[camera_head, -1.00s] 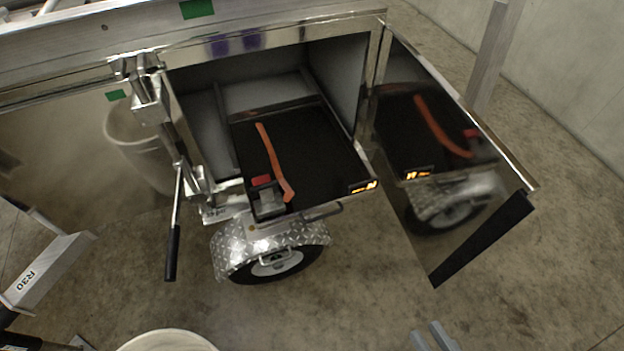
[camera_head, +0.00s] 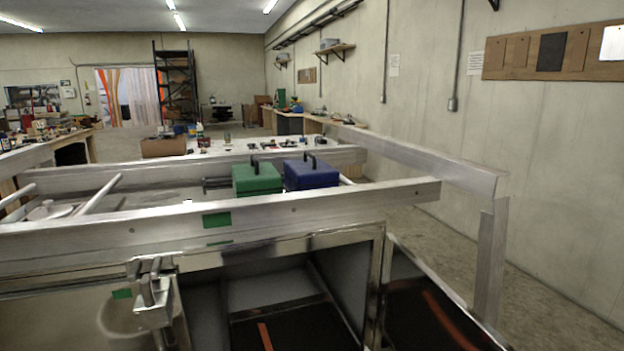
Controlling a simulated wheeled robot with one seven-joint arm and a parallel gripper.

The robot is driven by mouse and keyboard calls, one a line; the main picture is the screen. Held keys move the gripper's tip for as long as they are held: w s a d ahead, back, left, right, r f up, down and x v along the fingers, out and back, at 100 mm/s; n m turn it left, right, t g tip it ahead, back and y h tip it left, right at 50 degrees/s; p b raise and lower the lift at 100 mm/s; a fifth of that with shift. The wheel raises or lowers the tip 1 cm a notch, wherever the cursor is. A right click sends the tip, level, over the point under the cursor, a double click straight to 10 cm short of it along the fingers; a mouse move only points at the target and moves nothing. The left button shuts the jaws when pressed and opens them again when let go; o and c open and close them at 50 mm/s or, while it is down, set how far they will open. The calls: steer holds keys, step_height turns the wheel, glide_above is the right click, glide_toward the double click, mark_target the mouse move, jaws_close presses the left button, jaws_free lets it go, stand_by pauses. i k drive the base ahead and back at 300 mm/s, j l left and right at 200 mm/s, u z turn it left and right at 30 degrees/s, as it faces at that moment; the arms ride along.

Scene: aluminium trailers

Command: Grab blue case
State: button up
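The blue case (camera_head: 311,174) has a dark handle on top. It sits upright behind the trailer's near aluminium rail, which hides its lower edge. A green case (camera_head: 257,179) with a similar handle stands close on its left. My gripper does not show in the current head view.
The near aluminium rail (camera_head: 340,205) runs across in front of the cases. Below it are an open compartment (camera_head: 270,290) and its open door (camera_head: 425,300) at the right. A side rail (camera_head: 420,160) and upright post (camera_head: 491,255) stand at the right, with concrete floor beyond.

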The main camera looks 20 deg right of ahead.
mark_target(306, 174)
steer(key=u, duration=0.45)
steer(key=i+l+u, duration=0.15)
steer(key=l+u, duration=0.25)
steer(key=i+l+u, duration=0.1)
steer(key=u, duration=0.3)
steer(key=l+u, duration=0.4)
steer(key=i+l, duration=0.05)
steer(key=l, duration=0.05)
